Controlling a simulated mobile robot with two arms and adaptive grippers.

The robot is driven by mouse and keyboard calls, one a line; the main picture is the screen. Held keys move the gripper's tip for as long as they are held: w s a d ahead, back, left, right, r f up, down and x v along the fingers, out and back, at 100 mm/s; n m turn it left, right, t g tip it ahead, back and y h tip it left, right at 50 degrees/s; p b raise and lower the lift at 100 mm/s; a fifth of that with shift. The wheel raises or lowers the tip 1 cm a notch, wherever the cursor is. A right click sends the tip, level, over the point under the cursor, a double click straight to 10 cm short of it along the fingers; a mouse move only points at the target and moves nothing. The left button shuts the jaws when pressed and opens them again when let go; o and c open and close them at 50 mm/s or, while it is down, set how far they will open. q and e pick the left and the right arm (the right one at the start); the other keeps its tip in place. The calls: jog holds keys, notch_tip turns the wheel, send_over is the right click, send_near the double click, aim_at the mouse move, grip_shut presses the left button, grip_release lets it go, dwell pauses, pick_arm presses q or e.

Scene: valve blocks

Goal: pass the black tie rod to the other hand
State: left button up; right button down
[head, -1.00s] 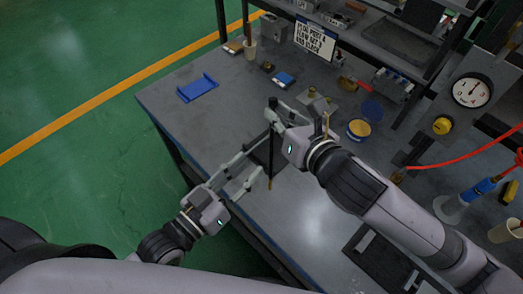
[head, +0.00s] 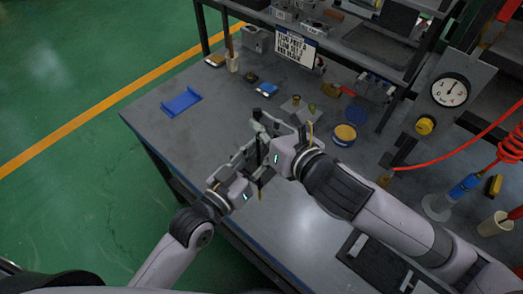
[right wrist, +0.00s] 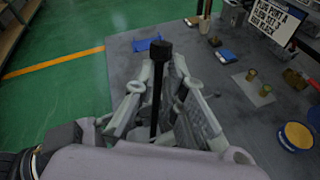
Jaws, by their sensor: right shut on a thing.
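The black tie rod (head: 259,152) stands roughly upright above the bench, its dark square head at the top. It also shows in the right wrist view (right wrist: 156,98). My right gripper (head: 268,126) is shut on the rod's upper part, just below the head. My left gripper (head: 252,160) is at the rod from the lower left, below the right gripper, with its fingers apart. The two grippers overlap in the head view, so whether the left fingers touch the rod is hidden. The rod's lower end is mostly hidden behind the left gripper.
The grey bench (head: 165,128) is below, with a blue bracket (head: 181,102) at its far left. A round yellow-topped tin (head: 345,134), a sign (head: 295,46) and a pressure gauge (head: 450,90) lie beyond and right. Bare bench shows in front of the grippers.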

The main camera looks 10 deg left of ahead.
pick_arm(q)
jog(key=c, duration=0.7)
jog(key=shift+s+d, duration=0.1)
jog(key=shift+d, duration=0.05)
pick_arm(e)
jog(key=c, duration=1.6)
grip_release()
jog(key=shift+o, duration=0.2)
